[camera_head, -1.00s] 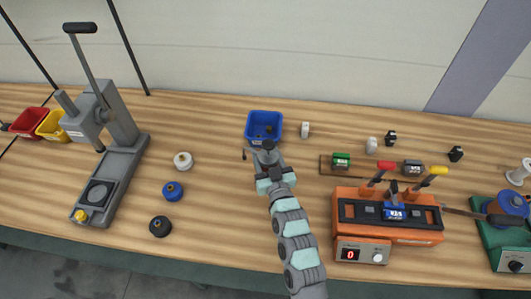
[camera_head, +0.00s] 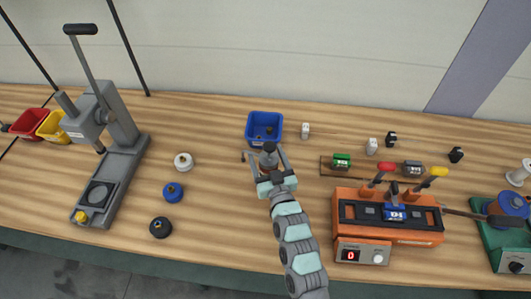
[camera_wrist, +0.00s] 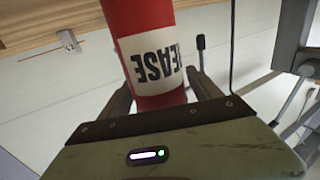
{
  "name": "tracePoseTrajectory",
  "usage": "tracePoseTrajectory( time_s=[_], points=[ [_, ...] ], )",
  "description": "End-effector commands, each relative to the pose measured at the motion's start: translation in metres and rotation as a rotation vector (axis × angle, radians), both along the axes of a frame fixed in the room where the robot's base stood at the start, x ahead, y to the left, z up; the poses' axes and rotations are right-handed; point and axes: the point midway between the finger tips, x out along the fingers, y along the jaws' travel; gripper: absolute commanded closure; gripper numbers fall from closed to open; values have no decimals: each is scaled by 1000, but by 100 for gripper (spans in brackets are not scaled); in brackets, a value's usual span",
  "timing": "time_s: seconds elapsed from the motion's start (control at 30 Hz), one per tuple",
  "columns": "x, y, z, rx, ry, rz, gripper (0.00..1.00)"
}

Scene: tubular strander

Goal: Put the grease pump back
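The grease pump shows in the wrist view as a red cylinder (camera_wrist: 150,18) with a white label whose visible letters read "EASE". It stands between the two fingers of my gripper (camera_wrist: 165,90). In the head view my gripper (camera_head: 267,158) is just in front of the blue bin, with its fingers spread on either side of the pump's grey-brown top (camera_head: 268,158). A thin dark part sticks out to the left of it.
The blue bin (camera_head: 264,117) holds small brown parts. A grey lever press (camera_head: 110,150) stands left, with white, blue and black spools (camera_head: 160,227) beside it. An orange machine (camera_head: 388,220) with red and yellow levers is right. Bare wood lies between the spools and my arm.

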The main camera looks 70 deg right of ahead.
Motion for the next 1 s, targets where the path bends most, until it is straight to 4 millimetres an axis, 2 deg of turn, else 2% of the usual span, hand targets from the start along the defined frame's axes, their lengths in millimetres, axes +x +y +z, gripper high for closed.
tracePoseTrajectory(
  time_s=[0.3, 0.5, 0.7, 1.0],
  points=[
    [-38, 46, -1, 0, 3, -1, 27],
    [-58, 70, -1, 1, 2, -2, 27],
    [-67, 83, 1, -1, -2, -1, 27],
    [-68, 85, 1, -2, -3, 0, 27]
  ],
)
